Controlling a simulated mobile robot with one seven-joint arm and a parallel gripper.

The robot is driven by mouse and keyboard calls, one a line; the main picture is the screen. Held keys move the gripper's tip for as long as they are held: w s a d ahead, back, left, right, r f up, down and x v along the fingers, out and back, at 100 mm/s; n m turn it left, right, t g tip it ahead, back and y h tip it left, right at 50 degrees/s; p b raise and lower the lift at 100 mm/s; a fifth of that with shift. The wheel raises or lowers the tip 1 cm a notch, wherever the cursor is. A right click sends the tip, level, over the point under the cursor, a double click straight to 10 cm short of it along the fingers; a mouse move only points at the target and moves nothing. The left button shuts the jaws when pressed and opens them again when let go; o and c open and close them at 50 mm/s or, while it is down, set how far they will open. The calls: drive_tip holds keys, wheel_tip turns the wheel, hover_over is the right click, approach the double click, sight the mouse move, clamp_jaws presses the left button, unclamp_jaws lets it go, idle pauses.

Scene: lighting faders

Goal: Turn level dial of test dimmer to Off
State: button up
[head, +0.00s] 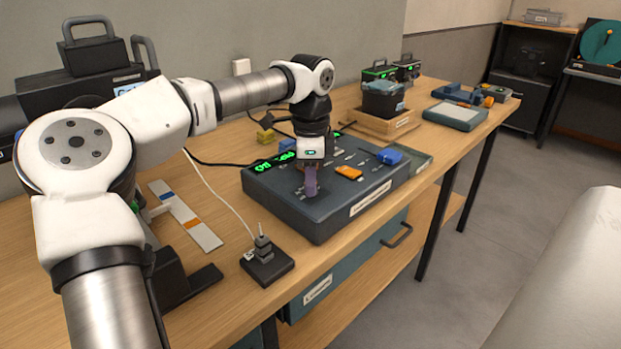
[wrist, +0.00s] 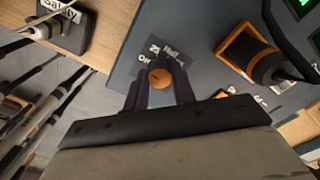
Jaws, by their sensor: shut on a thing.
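The test dimmer appears to be the dark blue-grey panel box (head: 330,213) on the bench, with lit green displays at its back edge. In the wrist view its panel (wrist: 205,25) carries a small round orange dial (wrist: 160,75), with a partly covered scale label (wrist: 178,52) around it. My gripper (wrist: 160,80) is shut on this dial, one dark finger on each side. In the head view my gripper (head: 311,190) points down at the front left of the panel and hides the dial. The dial's pointer setting is too small to read.
An orange piece (head: 349,173) and a blue piece (head: 390,156) sit on the panel right of my gripper. A small black box (head: 267,264) with a plug and white cable stands in front. Dark devices (head: 383,98) stand farther back. The bench's front edge is close.

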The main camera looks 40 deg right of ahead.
idle(0.4)
drive_tip(key=o, duration=1)
wheel_tip(320, 180, up, 14)
drive_tip(key=shift+f+p, duration=0.1)
drive_tip(key=shift+p, duration=0.45)
drive_tip(key=shift+s, duration=0.1)
